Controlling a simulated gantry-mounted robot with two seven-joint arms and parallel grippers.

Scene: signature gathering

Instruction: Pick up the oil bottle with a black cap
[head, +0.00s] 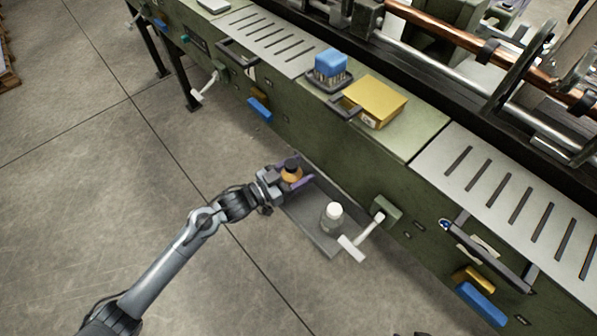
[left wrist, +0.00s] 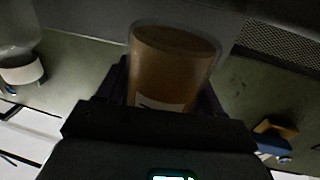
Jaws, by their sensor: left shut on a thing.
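The oil bottle with a black cap (head: 291,174) is amber-brown and sits between the fingers of my left gripper (head: 290,182) in the head view. My left gripper is shut on it, over the far end of a grey tray (head: 300,222). In the left wrist view the brown bottle (left wrist: 172,65) fills the middle, with part of a pale label showing low on it. I cannot tell whether its bottom touches the tray. My right gripper is not in view.
A clear bottle with a white cap (head: 333,214) stands in the tray's near part. A white-handled lever (head: 362,237) juts out beside it. The green machine (head: 400,195) borders the tray. A blue brush (head: 330,68) and a yellow box (head: 374,100) lie on top. Floor at left is clear.

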